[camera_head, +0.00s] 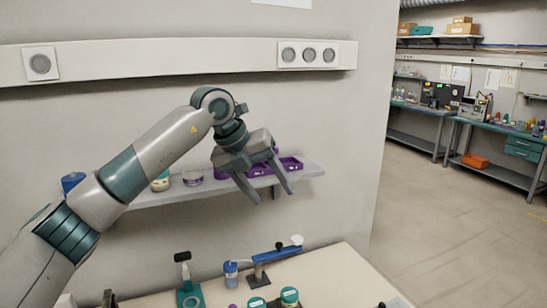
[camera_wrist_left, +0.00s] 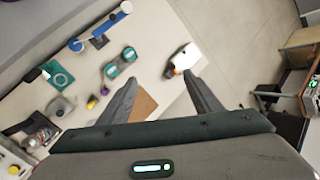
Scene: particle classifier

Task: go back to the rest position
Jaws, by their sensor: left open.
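My left gripper (camera_head: 273,197) is open and empty. It hangs in the air in front of the grey wall shelf (camera_head: 150,199), with its fingers pointing down. In the left wrist view its two spread fingers (camera_wrist_left: 160,80) have nothing between them, and the white table (camera_wrist_left: 165,28) lies beyond them. My left arm reaches up from the lower left. My right gripper is not in view.
A purple rack (camera_head: 290,164) and small containers stand on the shelf. Below, the table (camera_head: 340,270) holds a blue-armed device (camera_head: 275,255), a green-based stand (camera_head: 189,295), a small blue bottle (camera_head: 231,274) and teal-lidded jars (camera_head: 289,296). Open floor (camera_head: 450,220) lies right.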

